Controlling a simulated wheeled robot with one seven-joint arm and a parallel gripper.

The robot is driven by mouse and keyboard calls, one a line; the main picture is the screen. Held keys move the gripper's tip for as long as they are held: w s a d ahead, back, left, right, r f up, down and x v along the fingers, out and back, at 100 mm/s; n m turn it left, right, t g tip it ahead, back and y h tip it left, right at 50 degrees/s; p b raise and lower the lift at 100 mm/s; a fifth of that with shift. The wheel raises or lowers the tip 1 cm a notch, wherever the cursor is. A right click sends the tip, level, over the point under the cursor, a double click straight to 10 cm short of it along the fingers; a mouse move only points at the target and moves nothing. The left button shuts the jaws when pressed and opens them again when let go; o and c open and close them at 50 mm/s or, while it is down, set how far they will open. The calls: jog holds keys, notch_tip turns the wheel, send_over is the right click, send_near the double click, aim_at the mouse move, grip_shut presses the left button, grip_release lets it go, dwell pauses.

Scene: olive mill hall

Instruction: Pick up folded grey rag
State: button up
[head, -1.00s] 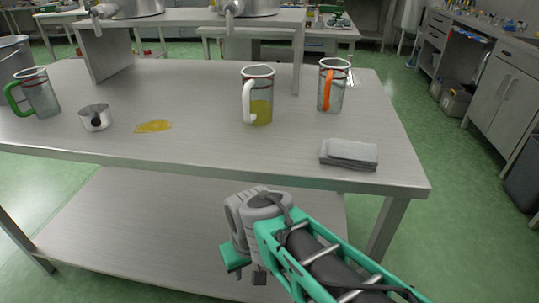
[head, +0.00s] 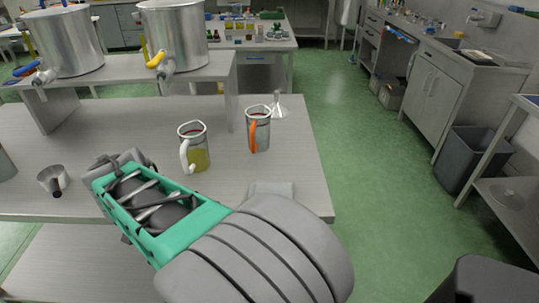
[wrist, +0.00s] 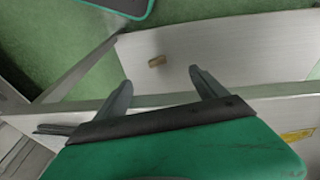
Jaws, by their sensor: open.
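The folded grey rag (head: 272,188) lies near the front right of the steel table (head: 298,155). In the head view my arm covers its lower part, so only its far part shows. It is not recognisable in the wrist view. My gripper (wrist: 160,77) is open and empty in the wrist view, its two dark fingers spread apart. It points at a pale grey surface, not at the rag. In the head view the fingers are hidden; my wrist end is left of the rag.
A white-handled jug (head: 200,157) with yellow-green liquid and an orange-handled jug (head: 260,134) stand behind the rag. A funnel (head: 278,110) is farther back, a metal cup (head: 51,179) at left. Steel vats (head: 172,32) stand on the raised shelf.

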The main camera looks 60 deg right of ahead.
jog(key=shift+o, duration=0.4)
jog(key=s+d+r+m+g+p, duration=0.1)
jog(key=s+d+r+m+p, duration=0.1)
jog(key=d+r+m+p, duration=0.4)
notch_tip(320, 180, up, 5)
jog(key=d+m, duration=0.1)
jog(key=d, duration=0.1)
jog(key=shift+s+d+f+g+p, duration=0.15)
jog(key=shift+s+d+g+p, duration=0.15)
jog(key=shift+s+g, duration=0.1)
jog(key=m+g, duration=0.2)
jog(key=m, duration=1.1)
send_near(268, 185)
jog(key=shift+s+a+f+y+b, duration=0.1)
jog(key=shift+a+f+y+b, duration=0.1)
jog(key=shift+f+b, duration=0.1)
jog(key=shift+s+a+f+y+b, duration=0.1)
jog(key=shift+s+f+y+b, duration=0.1)
jog(key=shift+f, duration=0.15)
jog(key=shift+g, duration=0.3)
jog(key=b+x, duration=0.1)
jog(key=x, duration=0.6)
jog(key=shift+s+d+f, duration=0.15)
jog(key=shift+s+f, duration=0.05)
jog(key=shift+s, duration=0.1)
jog(key=c, duration=1.5)
jog(key=shift+o, duration=0.2)
jog(key=shift+r, duration=0.1)
